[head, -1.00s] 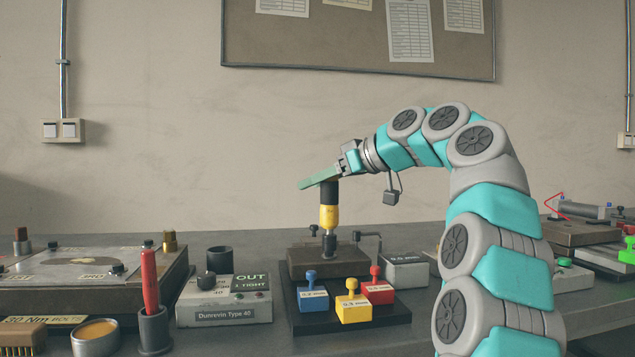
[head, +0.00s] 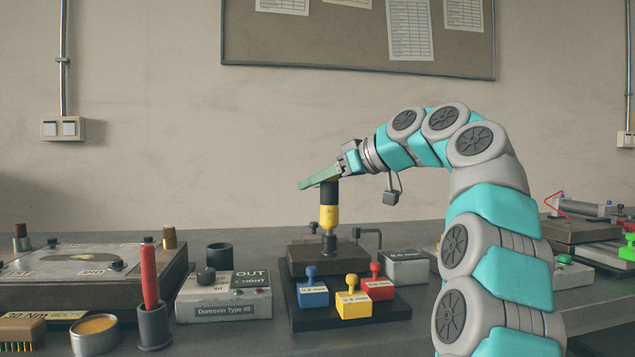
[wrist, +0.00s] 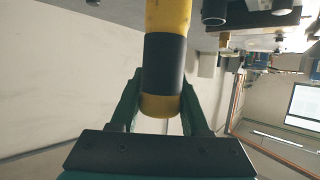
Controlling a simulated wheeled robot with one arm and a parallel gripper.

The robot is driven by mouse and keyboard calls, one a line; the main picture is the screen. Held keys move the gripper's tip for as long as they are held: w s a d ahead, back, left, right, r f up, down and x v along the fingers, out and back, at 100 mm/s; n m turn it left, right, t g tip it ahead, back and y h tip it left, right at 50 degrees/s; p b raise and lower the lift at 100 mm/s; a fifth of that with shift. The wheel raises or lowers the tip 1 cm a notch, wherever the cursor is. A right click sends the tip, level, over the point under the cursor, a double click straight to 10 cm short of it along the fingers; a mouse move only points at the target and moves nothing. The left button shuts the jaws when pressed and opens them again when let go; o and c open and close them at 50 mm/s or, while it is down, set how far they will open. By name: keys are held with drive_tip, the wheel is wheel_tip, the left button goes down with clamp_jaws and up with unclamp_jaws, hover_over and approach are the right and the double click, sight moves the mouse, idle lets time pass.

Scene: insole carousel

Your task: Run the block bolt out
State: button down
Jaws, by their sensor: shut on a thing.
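My gripper (head: 320,178) is shut on the black grip of a yellow-and-black driver (head: 329,216). The driver stands upright, its lower end over the dark block (head: 312,262) at the middle of the bench. In the wrist view the green fingers (wrist: 161,85) lie on both sides of the driver's black band (wrist: 164,64). The block bolt is hidden or too small to tell at the driver's foot. A control box (head: 223,297) marked OUT and TIGHT stands left of the block.
Blue (head: 312,293), yellow (head: 353,305) and red (head: 377,288) knobbed blocks sit on a black tray (head: 300,322) in front. A red-handled tool stands in a dark cup (head: 153,325) at left.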

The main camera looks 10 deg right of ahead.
drive_tip(key=shift+f+b, duration=0.3)
drive_tip(key=shift+f, duration=0.05)
idle(0.6)
drive_tip(key=shift+r+p, duration=0.35)
drive_tip(key=shift+p, duration=0.05)
idle(0.9)
wheel_tip(320, 180, up, 6)
drive_tip(key=p, duration=0.5)
drive_tip(key=shift+f, duration=0.2)
idle(0.4)
